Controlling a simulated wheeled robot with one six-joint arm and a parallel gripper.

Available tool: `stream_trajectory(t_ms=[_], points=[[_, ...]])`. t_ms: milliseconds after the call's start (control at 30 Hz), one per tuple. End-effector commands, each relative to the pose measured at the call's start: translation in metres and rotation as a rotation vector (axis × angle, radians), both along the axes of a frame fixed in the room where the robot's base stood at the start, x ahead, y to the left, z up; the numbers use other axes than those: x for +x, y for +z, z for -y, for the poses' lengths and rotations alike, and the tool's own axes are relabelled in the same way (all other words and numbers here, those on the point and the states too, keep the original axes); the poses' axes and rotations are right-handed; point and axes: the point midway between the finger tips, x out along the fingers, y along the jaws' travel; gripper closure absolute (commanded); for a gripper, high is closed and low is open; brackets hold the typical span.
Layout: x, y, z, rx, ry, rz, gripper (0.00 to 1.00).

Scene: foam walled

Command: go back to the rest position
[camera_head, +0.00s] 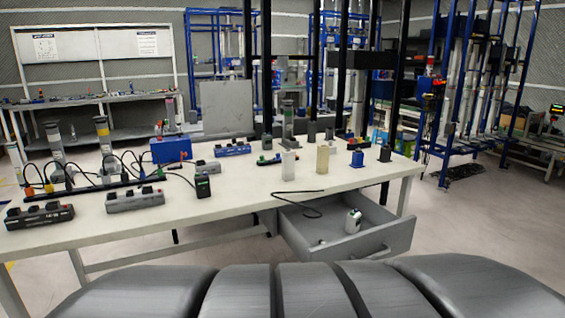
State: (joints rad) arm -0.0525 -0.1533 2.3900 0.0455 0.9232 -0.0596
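My gripper is not in view, and I see no arm that I can make out clearly. A long pale workbench (255,196) stands across the middle of the view. Its grey drawer (382,242) is pulled open at the front right. A small white object with a dark part (353,221) is in the drawer. A black cable (301,212) hangs from the bench edge over the drawer.
The bench bears a blue box (171,150), grey power strips (134,200), a dark handheld device (202,184) and two pale blocks (323,159). Dark posts rise behind it. Blue-framed racks stand at the right. Clear floor (465,225) lies to the bench's right.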

Motion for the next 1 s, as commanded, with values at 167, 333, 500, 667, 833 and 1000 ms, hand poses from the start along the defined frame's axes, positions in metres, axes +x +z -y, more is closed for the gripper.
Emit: stream_trajectory(t_ms=[167,333,500,667,833,1000], points=[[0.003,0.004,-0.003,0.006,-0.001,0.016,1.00],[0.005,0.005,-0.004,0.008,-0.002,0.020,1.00],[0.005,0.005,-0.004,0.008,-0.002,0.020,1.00],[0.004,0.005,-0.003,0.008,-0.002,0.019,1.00],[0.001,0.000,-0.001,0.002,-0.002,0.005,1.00],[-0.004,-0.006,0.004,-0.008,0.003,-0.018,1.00]])
